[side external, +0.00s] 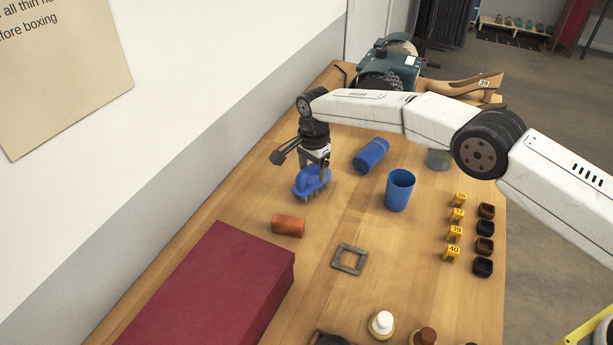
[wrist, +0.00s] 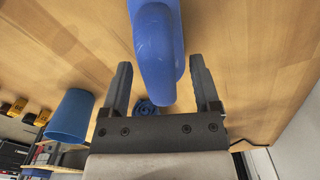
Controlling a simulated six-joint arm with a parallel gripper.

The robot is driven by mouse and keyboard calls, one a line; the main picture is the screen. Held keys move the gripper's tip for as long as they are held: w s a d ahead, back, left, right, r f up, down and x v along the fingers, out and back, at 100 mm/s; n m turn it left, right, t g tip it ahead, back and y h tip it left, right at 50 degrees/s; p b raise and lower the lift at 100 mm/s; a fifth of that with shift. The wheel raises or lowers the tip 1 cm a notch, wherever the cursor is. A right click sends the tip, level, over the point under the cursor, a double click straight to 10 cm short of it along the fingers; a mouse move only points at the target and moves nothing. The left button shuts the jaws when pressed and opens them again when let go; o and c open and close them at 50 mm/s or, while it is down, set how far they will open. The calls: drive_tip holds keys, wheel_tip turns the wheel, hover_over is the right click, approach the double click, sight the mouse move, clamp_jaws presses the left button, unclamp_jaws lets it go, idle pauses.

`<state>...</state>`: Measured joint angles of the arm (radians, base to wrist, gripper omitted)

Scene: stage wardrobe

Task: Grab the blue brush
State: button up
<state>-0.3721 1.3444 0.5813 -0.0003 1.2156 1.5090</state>
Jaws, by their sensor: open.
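The blue brush (side external: 311,182) stands bristles down on the wooden table, near the wall side. My gripper (side external: 315,165) is directly above it, pointing down, with its fingers close to the brush's top. In the wrist view the smooth blue back of the brush (wrist: 157,40) lies between the two spread fingers of my gripper (wrist: 160,63), with gaps on both sides. My gripper is open and empty. The bristles show only in the side view, where the fingertips partly overlap the brush, so contact cannot be told.
A reddish-brown cylinder (side external: 288,225), a grey square frame (side external: 349,260) and a dark red box (side external: 215,290) lie nearer the camera. Yellow number tags (side external: 455,233) stand farther right.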

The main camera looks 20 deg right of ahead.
sight(317, 184)
clamp_jaws()
drive_tip(key=shift+r, duration=1.7)
drive_tip(key=shift+s+d+r, duration=0.25)
drive_tip(key=shift+s+r, duration=0.55)
drive_tip(key=shift+r, duration=0.05)
drive_tip(key=s+d+r, duration=0.3)
drive_tip(key=s+r, duration=0.5)
drive_tip(key=s, duration=0.3)
drive_tip(key=shift+s+d, duration=0.35)
drive_tip(key=shift+d, duration=0.05)
